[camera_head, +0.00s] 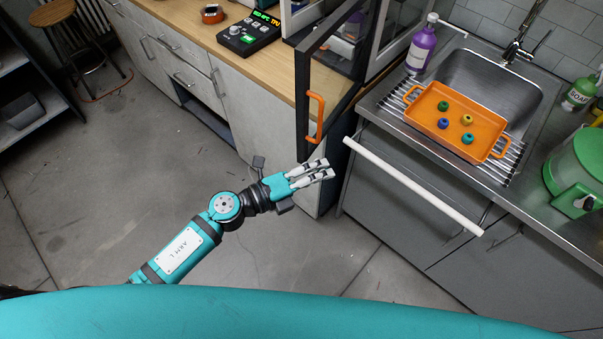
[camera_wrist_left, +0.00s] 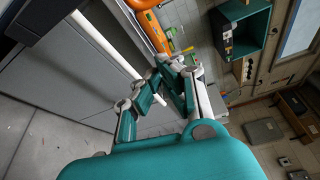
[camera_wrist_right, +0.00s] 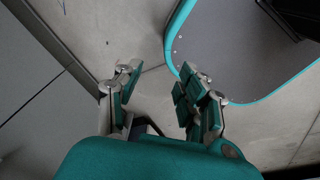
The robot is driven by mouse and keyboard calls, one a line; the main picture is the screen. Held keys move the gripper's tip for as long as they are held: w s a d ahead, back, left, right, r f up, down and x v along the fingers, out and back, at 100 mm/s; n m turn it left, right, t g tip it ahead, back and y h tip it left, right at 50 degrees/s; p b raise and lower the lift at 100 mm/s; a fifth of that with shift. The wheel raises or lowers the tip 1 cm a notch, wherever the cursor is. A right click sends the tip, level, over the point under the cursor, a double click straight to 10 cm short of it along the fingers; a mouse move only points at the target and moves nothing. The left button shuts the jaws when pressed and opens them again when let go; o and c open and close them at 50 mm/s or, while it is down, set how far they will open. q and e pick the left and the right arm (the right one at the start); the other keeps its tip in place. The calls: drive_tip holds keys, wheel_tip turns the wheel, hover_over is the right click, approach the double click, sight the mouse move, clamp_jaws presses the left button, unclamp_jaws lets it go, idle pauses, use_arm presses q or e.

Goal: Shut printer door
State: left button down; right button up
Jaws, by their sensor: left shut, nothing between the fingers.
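The printer door (camera_head: 301,88) is a dark framed panel with an orange handle (camera_head: 314,117). It stands open, swung out from the printer (camera_head: 389,41) past the bench's front edge. My left gripper (camera_head: 329,168) is shut and empty, just below the handle and apart from it, in front of the cabinets. Its closed fingers also show in the left wrist view (camera_wrist_left: 163,72). My right gripper (camera_wrist_right: 160,74) is open and empty above the floor in the right wrist view. It is not seen in the head view.
A long white rail (camera_head: 412,186) juts from the counter front, right of my left gripper. An orange tray (camera_head: 447,134) with several small coloured rings sits over the sink (camera_head: 490,78). A purple bottle (camera_head: 420,50) stands behind it. The floor (camera_head: 130,190) on the left is clear.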

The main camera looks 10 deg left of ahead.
use_arm(q)
drive_tip(key=shift+w+a+r+p, duration=0.15)
drive_tip(key=shift+w+p, duration=0.1)
drive_tip(key=shift+w, duration=0.75)
drive_tip(key=shift+w+a+r+p, duration=0.15)
drive_tip(key=shift+w+p, duration=0.1)
drive_tip(key=shift+w, duration=0.75)
use_arm(e)
drive_tip(key=shift+s+d+r, duration=0.1)
drive_tip(key=shift+s+r, duration=0.55)
drive_tip(key=shift+s, duration=0.15)
